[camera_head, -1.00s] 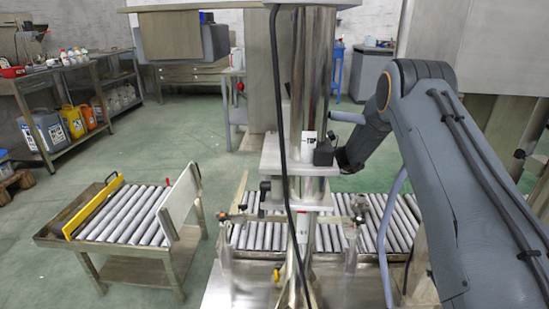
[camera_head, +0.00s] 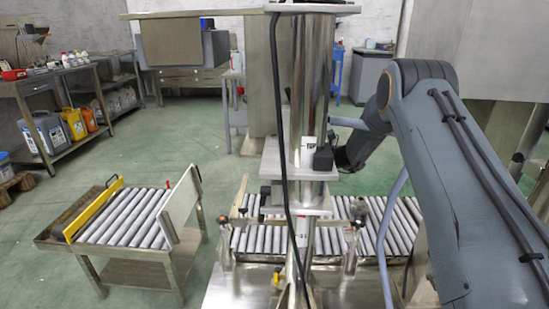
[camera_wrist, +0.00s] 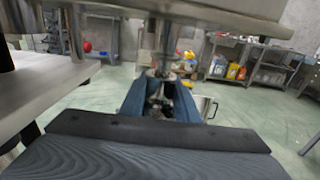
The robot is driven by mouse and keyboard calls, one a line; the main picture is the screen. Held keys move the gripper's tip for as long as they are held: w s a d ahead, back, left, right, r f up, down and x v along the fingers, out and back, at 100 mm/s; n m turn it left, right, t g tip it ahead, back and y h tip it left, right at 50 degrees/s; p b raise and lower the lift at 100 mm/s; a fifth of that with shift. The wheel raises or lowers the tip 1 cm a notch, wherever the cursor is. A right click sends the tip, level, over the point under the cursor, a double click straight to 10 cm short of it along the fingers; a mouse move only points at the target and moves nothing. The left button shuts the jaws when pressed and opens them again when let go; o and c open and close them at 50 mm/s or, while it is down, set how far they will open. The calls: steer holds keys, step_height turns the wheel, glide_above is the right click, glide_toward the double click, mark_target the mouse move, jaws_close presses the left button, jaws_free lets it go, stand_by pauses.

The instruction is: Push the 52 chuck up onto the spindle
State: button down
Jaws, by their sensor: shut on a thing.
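In the wrist view my gripper (camera_wrist: 159,108) reaches forward with its two dark blue fingers shut on a small dark metal piece, apparently the chuck (camera_wrist: 155,90). No number is readable on it. A grey vertical shaft, which may be the spindle (camera_wrist: 158,42), stands above it under a broad metal plate. I cannot tell whether the chuck and shaft touch. In the head view the steel column of the machine (camera_head: 309,80) stands in the middle. My wrist is just right of it, and the fingers and chuck are hidden there.
Metal plates (camera_head: 300,170) of the machine are close to my wrist. A roller conveyor (camera_head: 400,228) runs behind the column's foot. A roller table (camera_head: 125,215) with a yellow bar stands at left. Shelves with jugs (camera_head: 72,122) line the left wall. Green floor between is clear.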

steer(key=shift+r+p, duration=0.45)
steer(key=shift+r, duration=0.6)
steer(key=c, duration=1.3)
jaws_free()
steer(key=shift+d+f, duration=0.1)
steer(key=shift+d, duration=0.05)
steer(key=shift+w+d, duration=0.1)
steer(key=shift+d, duration=3.6)
